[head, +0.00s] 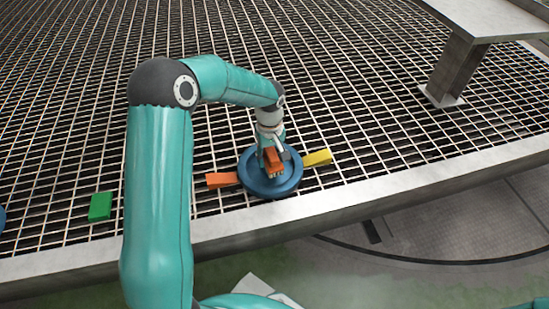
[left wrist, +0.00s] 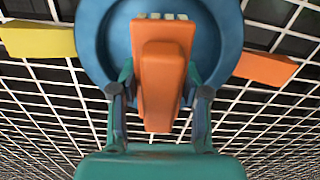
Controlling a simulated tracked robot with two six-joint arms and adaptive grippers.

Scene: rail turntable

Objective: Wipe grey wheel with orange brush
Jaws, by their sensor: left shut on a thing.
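No grey wheel shows. My left gripper (head: 271,160) is shut on the orange brush (left wrist: 160,75), with one finger on each side of its handle. The brush (head: 274,165) is over the wheel, its pale bristles (left wrist: 162,16) at the far end; I cannot tell whether they touch the wheel. The brush and gripper hide part of the wheel. My right gripper is not in view.
An orange block (head: 221,180) lies left of the wheel and a yellow block (head: 318,158) right of it, both close to its rim. A green block (head: 100,206) lies farther left. A grey bench-like structure (head: 465,55) stands at upper right. The grating behind is clear.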

